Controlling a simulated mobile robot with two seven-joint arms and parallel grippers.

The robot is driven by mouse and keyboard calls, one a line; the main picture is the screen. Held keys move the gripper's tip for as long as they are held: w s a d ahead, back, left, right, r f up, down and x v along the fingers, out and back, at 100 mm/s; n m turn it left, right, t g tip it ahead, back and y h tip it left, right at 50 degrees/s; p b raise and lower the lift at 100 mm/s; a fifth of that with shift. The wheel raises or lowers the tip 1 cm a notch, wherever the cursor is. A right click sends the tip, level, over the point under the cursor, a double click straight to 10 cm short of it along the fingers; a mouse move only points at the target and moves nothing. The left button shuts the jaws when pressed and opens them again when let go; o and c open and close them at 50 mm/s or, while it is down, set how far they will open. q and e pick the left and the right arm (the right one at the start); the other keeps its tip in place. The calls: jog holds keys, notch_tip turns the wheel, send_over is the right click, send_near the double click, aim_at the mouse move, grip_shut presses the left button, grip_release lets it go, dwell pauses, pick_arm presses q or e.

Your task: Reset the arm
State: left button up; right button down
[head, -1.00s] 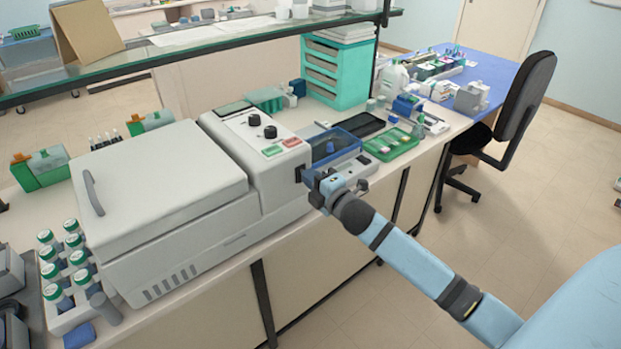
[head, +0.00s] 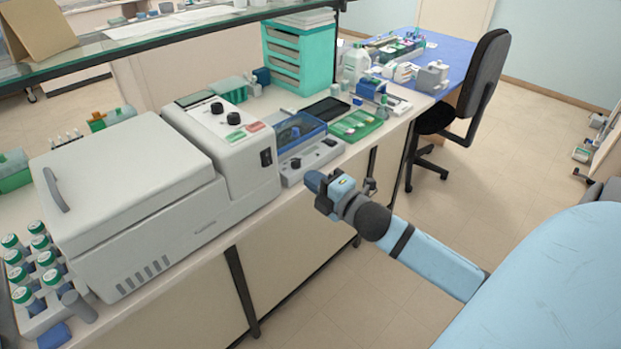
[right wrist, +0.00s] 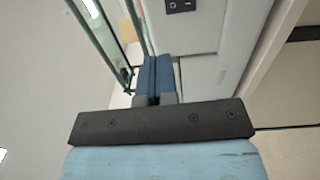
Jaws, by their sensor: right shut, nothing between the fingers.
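My right gripper (head: 316,187) is in front of the bench edge, to the right of the large white machine (head: 130,190) and clear of it. In the right wrist view its blue fingers (right wrist: 155,75) are closed together with nothing between them. The machine's side with a black power switch (right wrist: 180,6) shows just beyond the fingers. My left gripper is not in view.
The bench holds a blue tray unit (head: 300,135), a green slide tray (head: 356,125) and a teal drawer cabinet (head: 298,60). Green-capped bottles (head: 30,270) stand at the left. A black chair (head: 480,85) is at the right. The floor (head: 520,150) beside the bench is open.

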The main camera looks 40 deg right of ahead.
dwell(0.4)
jog(key=s+a+f+m+g+y+p, duration=0.1)
jog(key=s+a+f+m+g+p, duration=0.5)
jog(key=s+a+f+m, duration=1)
notch_tip(320, 180, down, 4)
jog(key=s+a+g, duration=0.1)
jog(key=s+a, duration=0.1)
jog(key=shift+a+y, duration=0.3)
jog(key=shift+a, duration=0.05)
